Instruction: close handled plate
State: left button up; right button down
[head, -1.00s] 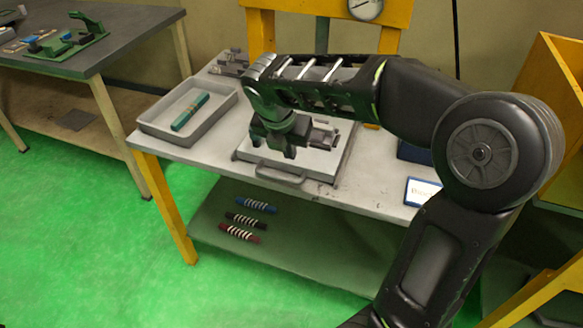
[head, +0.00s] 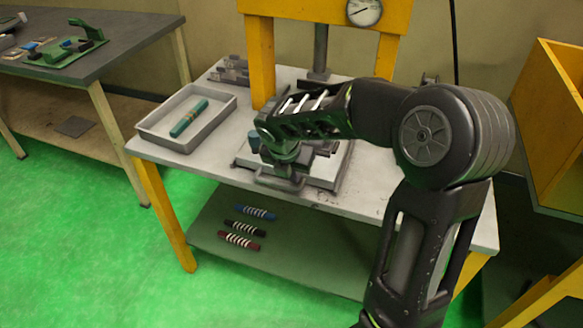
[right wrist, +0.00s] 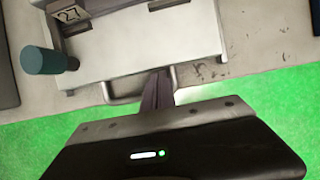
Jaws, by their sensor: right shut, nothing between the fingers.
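The handled plate (head: 324,174) is a flat pale grey plate on the table, near its front edge. In the right wrist view it is the pale plate (right wrist: 180,35), with a thin bar handle (right wrist: 122,98) along its near side. My right gripper (head: 291,180) is in front of the plate at the handle. Its fingers (right wrist: 158,92) are together, with nothing held between them. They overlap the middle of the handle in the right wrist view; I cannot tell whether they touch it. A teal cylinder (right wrist: 45,61) stands upright left of the plate. My left gripper is not in view.
A grey tray (head: 148,137) with a green rod (head: 188,118) stands left on the table. A yellow press frame (head: 262,65) with a gauge (head: 365,11) rises behind. Several striped rods, one red (head: 240,241), lie on the lower shelf. A yellow bin (head: 560,120) stands right.

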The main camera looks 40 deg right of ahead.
jog(key=shift+f, duration=0.25)
jog(key=shift+w+d, duration=0.1)
jog(key=shift+d, duration=0.05)
